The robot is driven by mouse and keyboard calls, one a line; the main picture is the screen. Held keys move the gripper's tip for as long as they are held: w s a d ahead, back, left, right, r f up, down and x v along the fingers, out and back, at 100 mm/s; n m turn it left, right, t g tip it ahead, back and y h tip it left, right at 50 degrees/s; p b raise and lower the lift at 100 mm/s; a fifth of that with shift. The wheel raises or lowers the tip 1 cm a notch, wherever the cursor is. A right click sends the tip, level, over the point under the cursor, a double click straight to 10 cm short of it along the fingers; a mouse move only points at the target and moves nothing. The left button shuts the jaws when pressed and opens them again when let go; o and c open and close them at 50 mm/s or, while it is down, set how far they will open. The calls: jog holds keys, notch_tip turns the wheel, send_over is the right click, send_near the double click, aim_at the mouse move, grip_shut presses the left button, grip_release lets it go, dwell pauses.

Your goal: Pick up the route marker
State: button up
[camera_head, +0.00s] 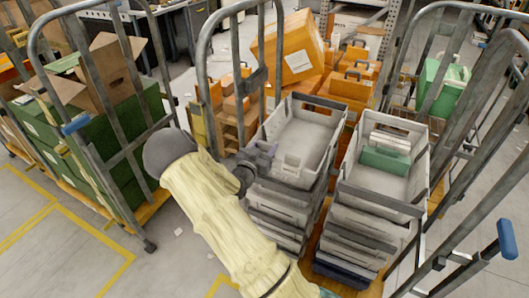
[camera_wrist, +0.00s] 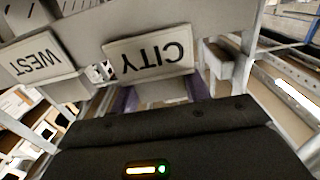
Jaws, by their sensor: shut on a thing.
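A pale route marker reading CITY (camera_wrist: 149,54) appears upside down in the wrist view, at the wall of a grey crate. My gripper (camera_wrist: 160,92) has its purple fingers on either side of the marker's lower part and is shut on it. A second marker reading WEST (camera_wrist: 36,62) is to the left, apart from my fingers. In the head view my gripper (camera_head: 263,152) is at the left side of the top grey crate (camera_head: 304,105). The fingertips are partly hidden, and I cannot tell whether the marker is clear of the crate.
A second stack of grey crates (camera_head: 380,205) stands to the right, with a green item (camera_head: 385,160) in its top crate. Metal cage rails (camera_head: 203,75) rise close to my arm. Orange boxes (camera_head: 290,50) are behind. Green crates (camera_head: 75,145) stand at left; open floor lies at lower left.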

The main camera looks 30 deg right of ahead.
aim_at(265, 143)
notch_tip(265, 143, up, 8)
jog(key=shift+s+f+b, duration=0.1)
jog(key=shift+b, duration=0.3)
dwell(0.4)
